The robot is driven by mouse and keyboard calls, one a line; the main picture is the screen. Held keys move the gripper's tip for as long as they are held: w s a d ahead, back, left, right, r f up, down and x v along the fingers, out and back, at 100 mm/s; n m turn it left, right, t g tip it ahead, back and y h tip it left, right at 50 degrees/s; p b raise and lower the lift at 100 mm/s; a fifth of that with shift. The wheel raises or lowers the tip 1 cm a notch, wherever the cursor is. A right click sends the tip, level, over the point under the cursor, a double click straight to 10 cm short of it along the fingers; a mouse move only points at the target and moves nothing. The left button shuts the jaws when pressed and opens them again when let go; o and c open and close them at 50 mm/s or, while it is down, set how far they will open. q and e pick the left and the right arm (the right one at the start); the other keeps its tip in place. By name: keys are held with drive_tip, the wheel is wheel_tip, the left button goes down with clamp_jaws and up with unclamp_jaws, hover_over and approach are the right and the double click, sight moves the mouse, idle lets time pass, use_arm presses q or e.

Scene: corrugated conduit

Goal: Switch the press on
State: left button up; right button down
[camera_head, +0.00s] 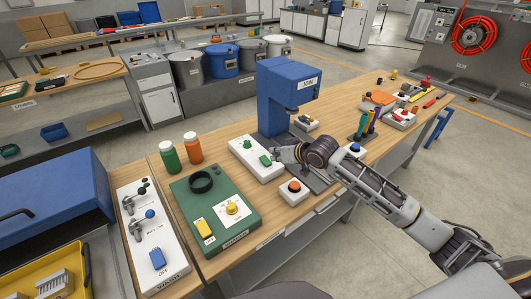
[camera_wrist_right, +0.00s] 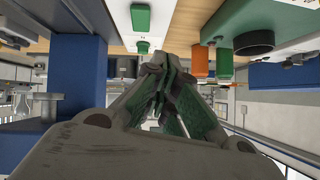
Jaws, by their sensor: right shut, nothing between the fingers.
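The blue press (camera_head: 285,95), labelled JOIN, stands upright on the wooden bench. A white control box (camera_head: 241,153) lies at its left foot, with a small round knob (camera_head: 247,143) and a green rocker switch (camera_head: 265,160) on top. The box shows at the top of the right wrist view (camera_wrist_right: 158,22), with green parts on it (camera_wrist_right: 140,17). My right gripper (camera_head: 277,154) is shut and empty, its fingertips just right of the green switch. It also shows in the wrist view (camera_wrist_right: 153,72). I cannot tell whether the tips touch the switch. My left gripper is out of view.
A small white box with an orange button (camera_head: 293,190) sits below my right wrist. A green unit (camera_head: 184,213) with a black ring stands left, with green (camera_head: 168,156) and orange (camera_head: 193,150) bottles behind. A white panel with levers (camera_head: 155,256) is farther left. Coloured tools lie right.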

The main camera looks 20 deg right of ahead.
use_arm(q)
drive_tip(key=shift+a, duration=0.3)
use_arm(e)
drive_tip(key=shift+w+d+r+n+t+h, duration=0.2)
drive_tip(key=shift+w+d+r+n, duration=0.2)
drive_tip(key=shift+d+n, duration=0.15)
drive_tip(key=shift+w+d+r+n+t+h, duration=0.2)
drive_tip(key=shift+w+d+r+n, duration=0.2)
drive_tip(key=shift+d, duration=0.25)
drive_tip(key=shift+f, duration=0.1)
drive_tip(key=shift+w, duration=0.1)
hover_over(266, 160)
drive_tip(key=shift+s+f+p, duration=0.15)
drive_tip(key=shift+s+f, duration=0.05)
drive_tip(key=shift+f, duration=1.15)
drive_tip(key=shift+s+f+p, duration=0.15)
drive_tip(key=shift+f, duration=1.2)
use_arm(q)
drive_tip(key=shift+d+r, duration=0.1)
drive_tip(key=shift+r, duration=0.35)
use_arm(e)
drive_tip(key=shift+w+a+f, duration=0.1)
drive_tip(key=shift+w+f, duration=0.1)
drive_tip(key=shift+f, duration=0.8)
drive_tip(key=shift+w+f, duration=0.2)
drive_tip(key=shift+f, duration=0.8)
use_arm(q)
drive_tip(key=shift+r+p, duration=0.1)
drive_tip(key=shift+p, duration=0.2)
